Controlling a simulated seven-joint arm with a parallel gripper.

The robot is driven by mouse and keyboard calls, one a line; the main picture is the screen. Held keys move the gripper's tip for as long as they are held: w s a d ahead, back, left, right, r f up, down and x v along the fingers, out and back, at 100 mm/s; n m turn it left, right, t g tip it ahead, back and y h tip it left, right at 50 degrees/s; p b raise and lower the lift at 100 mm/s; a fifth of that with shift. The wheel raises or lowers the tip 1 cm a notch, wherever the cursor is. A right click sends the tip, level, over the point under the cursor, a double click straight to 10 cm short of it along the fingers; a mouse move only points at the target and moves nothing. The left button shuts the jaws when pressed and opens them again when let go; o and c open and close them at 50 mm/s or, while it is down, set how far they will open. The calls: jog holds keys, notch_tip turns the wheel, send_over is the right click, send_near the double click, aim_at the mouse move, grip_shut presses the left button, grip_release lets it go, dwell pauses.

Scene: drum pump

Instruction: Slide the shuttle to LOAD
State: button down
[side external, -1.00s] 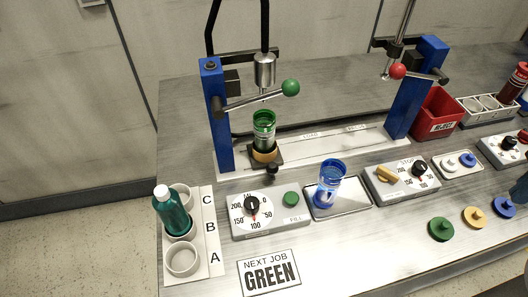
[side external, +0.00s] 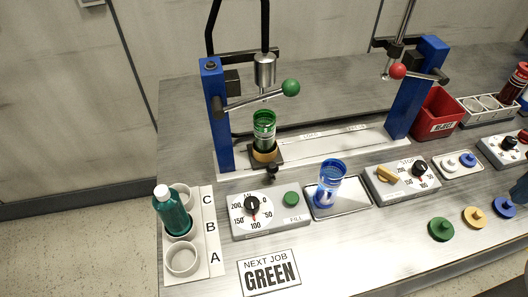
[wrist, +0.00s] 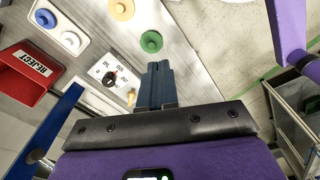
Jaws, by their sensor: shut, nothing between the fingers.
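The shuttle (side external: 279,160) sits at the left end of the pale rail, beneath the left press. It carries a clear green container (side external: 264,128) in a brass-coloured ring, and a small black knob (side external: 272,170) stands at its front. Faint lettering marks the rail to the right of the shuttle; one label (side external: 310,134) seems to read LOAD. My gripper (wrist: 157,68) has its blue fingers together and empty in the wrist view, pointing toward the green disc. Part of it seems to show at the right edge of the side view, far from the shuttle.
Blue press columns (side external: 216,115) with lever arms flank the rail. In front stand the FILL dial box (side external: 270,214), a blue cup (side external: 330,180) on a tray and the STOP box (side external: 402,182). A red REJECT bin (side external: 436,115) is at right. Knobbed discs (side external: 441,229) lie front right.

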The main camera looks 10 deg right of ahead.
jog(key=c, duration=1.8)
grip_release()
jog(key=o, duration=0.5)
jog(key=shift+a, duration=0.1)
jog(key=shift+c, duration=0.2)
jog(key=o, duration=0.5)
jog(key=shift+w+a, duration=0.45)
jog(key=r+m+t+y, duration=0.2)
jog(key=m+t+y, duration=0.1)
jog(key=m, duration=0.1)
send_over(275, 166)
jog(key=s+d, duration=0.5)
jog(key=x, duration=1.7)
jog(key=shift+f, duration=0.4)
jog(key=shift+c, duration=0.2)
jog(key=shift+d, duration=0.1)
grip_shut()
